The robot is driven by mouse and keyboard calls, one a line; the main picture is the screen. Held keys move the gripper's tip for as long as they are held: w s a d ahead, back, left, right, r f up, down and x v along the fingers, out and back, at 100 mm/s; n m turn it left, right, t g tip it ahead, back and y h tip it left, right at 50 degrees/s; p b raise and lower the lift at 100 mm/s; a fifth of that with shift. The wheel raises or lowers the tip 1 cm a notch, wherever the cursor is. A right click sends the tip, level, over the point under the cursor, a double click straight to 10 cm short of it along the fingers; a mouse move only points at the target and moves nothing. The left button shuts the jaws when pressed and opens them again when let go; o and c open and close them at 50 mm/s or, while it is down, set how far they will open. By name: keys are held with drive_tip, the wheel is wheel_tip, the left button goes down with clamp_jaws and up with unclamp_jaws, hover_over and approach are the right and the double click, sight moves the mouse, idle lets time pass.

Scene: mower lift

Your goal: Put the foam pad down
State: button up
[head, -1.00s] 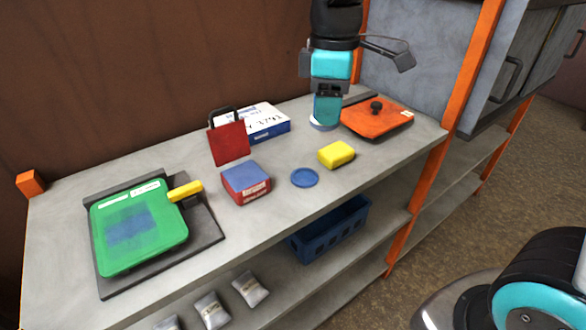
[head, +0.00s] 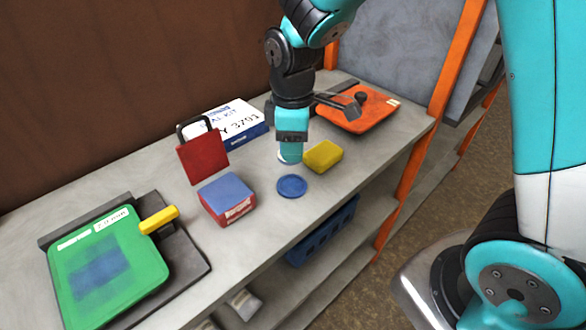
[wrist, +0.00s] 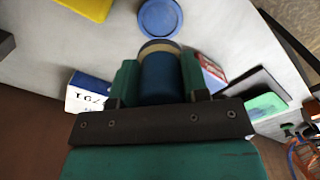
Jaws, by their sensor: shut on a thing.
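My gripper (head: 289,152) hangs over the bench, just behind a flat blue disc (head: 291,186) and left of a yellow block (head: 323,156). It is shut on the foam pad (wrist: 160,72), which shows in the wrist view as a dark blue round body with a pale tan band at its far end. In the head view my fingers hide most of it, and only a pale edge shows at the bottom. I cannot tell whether it touches the bench. The blue disc also shows in the wrist view (wrist: 160,17), beyond the pad and apart from it.
On the bench (head: 262,235) stand a red-and-blue box (head: 227,200), a red bag-like thing (head: 202,158), a white-and-blue carton (head: 238,122), an orange lidded thing (head: 356,110) and a green case (head: 108,262) on a dark tray. An orange post (head: 425,150) rises at right.

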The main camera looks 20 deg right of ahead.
wheel_tip(320, 180, down, 8)
drive_tip(key=shift+r, duration=0.1)
idle(0.4)
drive_tip(key=o, duration=0.9)
wheel_tip(320, 180, up, 12)
drive_tip(key=shift+f, duration=0.2)
drive_tip(key=s+a+r+m+y, duration=0.2)
drive_tip(key=s+r, duration=0.1)
drive_tip(key=s, duration=0.6)
drive_tip(key=s+a+r+m+y, duration=0.2)
drive_tip(key=s+r+m, duration=0.1)
drive_tip(key=s, duration=0.6)
drive_tip(key=shift+s+a+r+m, duration=0.2)
drive_tip(key=shift+a+r+m, duration=0.1)
drive_tip(key=shift+a+r, duration=0.15)
